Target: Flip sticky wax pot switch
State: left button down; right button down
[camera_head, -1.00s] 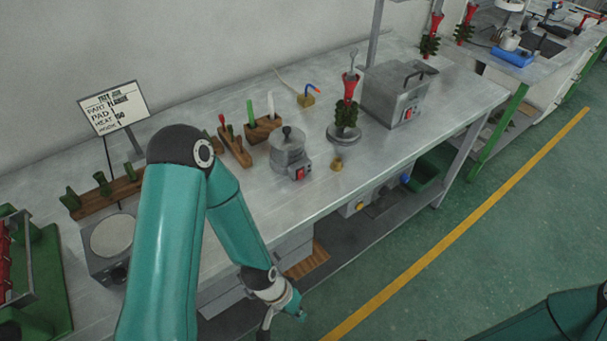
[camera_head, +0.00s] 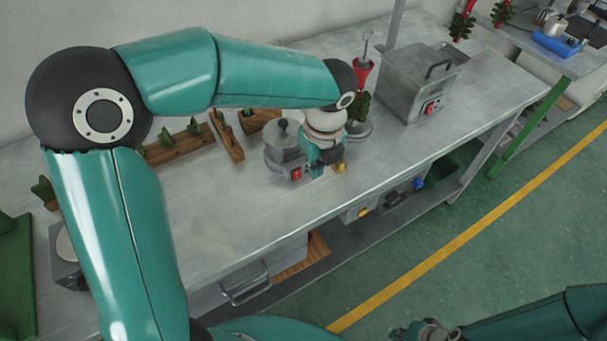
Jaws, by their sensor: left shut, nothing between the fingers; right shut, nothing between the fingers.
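The small round metal pot (camera_head: 284,148) with a black-knobbed lid stands on the bench. Its red switch (camera_head: 296,173) is on a small box at its front; I cannot tell which way the switch is set. My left gripper (camera_head: 317,170) is shut and empty, just right of the red switch, pointing down in front of the pot's right side. Whether it touches the switch is unclear. My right gripper (camera_head: 424,330) shows partly at the bottom edge, shut, over the floor and away from the bench.
A grey box with a handle and red switch (camera_head: 405,85) stands further right. A red-topped tree of green pieces (camera_head: 361,82) stands behind my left wrist. A small brass piece (camera_head: 340,168) sits close to the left gripper. Wooden racks (camera_head: 182,147) stand left. The bench front is clear.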

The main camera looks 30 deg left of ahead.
aim_at(301, 185)
pick_arm(q)
jog(key=f, duration=0.3)
jog(key=a+f, duration=0.1)
jog(key=f, duration=0.6)
jog(key=shift+w+a+f, duration=0.25)
jog(key=shift+a+f, duration=0.05)
jog(key=shift+w+a+r+p, duration=0.1)
jog(key=shift+w+a+p, duration=0.3)
jog(key=shift+a, duration=0.2)
jog(key=shift+w+a+r+p, duration=0.1)
jog(key=shift+w+a+p, duration=0.2)
jog(key=shift+a, duration=0.25)
jog(key=shift+w+a+f, duration=0.2)
jog(key=shift+w+a, duration=0.15)
jog(key=shift+a, duration=0.15)
